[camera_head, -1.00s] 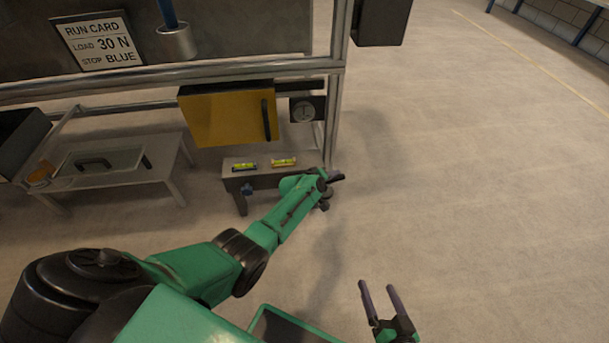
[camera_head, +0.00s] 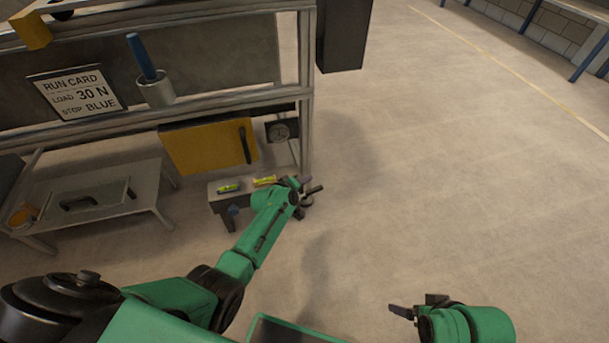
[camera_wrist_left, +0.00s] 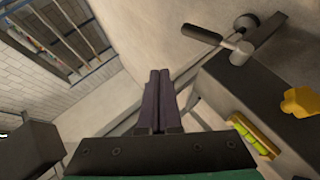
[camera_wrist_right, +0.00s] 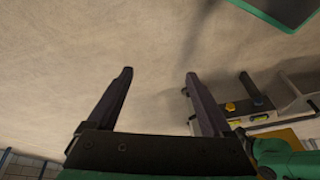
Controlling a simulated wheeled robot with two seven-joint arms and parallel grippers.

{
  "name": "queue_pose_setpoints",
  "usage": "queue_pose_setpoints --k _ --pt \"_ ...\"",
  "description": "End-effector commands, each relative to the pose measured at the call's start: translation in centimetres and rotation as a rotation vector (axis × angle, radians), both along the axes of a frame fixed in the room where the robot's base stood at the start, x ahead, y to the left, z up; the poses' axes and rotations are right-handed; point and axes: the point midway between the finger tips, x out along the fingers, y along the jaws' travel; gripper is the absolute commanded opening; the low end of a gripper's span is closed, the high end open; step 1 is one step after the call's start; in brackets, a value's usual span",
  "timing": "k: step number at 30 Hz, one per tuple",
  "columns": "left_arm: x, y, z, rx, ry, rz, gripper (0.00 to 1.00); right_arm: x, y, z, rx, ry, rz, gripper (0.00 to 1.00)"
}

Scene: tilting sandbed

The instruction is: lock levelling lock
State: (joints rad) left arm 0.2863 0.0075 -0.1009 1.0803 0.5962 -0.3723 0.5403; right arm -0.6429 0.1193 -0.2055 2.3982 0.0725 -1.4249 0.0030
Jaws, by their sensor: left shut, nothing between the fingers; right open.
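A small dark bench (camera_head: 215,200) carries two yellow-green spirit levels, a left one (camera_head: 229,188) and a right one (camera_head: 264,180). A blue knob (camera_head: 233,211) is at its front. In the left wrist view, one level (camera_wrist_left: 250,133), a yellow knob (camera_wrist_left: 300,101) and a dark-handled lever (camera_wrist_left: 205,35) on a grey pivot show. My left gripper (camera_head: 308,181) is shut and empty, beside the bench's right end; in its wrist view its fingers (camera_wrist_left: 158,74) are together, apart from the lever. My right gripper (camera_head: 416,305) is open and empty over the floor, far from the bench.
A metal frame (camera_head: 305,90) stands behind the bench, with a yellow cabinet door (camera_head: 205,148), a dial (camera_head: 278,131) and a run card (camera_head: 75,94). A low table (camera_head: 150,180) stands at left. The floor at right is clear.

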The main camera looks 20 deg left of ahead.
Motion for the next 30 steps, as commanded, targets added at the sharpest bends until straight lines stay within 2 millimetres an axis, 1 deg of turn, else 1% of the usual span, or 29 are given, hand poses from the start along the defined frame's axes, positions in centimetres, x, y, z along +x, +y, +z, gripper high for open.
queue_pose_setpoints --k 1,5,6,9,12,14,18,30 --pt "-0.3 0.0 0.7 -0.001 0.001 0.0 0.0 -0.5 -0.7 1.2 -0.02 0.031 -0.01 0.84" --pt "-0.9 -0.1 1.4 -0.001 0.0 0.0 0.0 -2.3 -2.6 3.0 -0.072 0.134 -0.034 0.84" --pt "-1.2 -0.1 1.8 0.0 0.001 0.0 0.0 -2.2 -2.6 2.0 -0.077 0.145 -0.036 0.84" --pt "-1.8 -0.2 2.6 -0.001 -0.001 0.0 0.0 -1.6 -2.7 -0.2 -0.083 0.149 -0.043 0.84" --pt "-2.2 -0.2 3.0 0.0 0.0 0.0 0.0 -1.4 -2.7 -1.6 -0.087 0.151 -0.046 0.84" --pt "-2.3 -0.2 3.1 0.0 0.0 0.0 0.0 -1.4 -2.7 -2.1 -0.088 0.151 -0.048 0.84" --pt "-2.4 -0.2 3.0 0.0 0.0 0.0 0.0 -1.3 -2.7 -2.5 -0.088 0.15 -0.048 0.84" --pt "-2.5 -0.2 2.9 0.004 0.002 -0.003 0.0 -1.3 -2.7 -2.5 -0.088 0.149 -0.048 0.84"
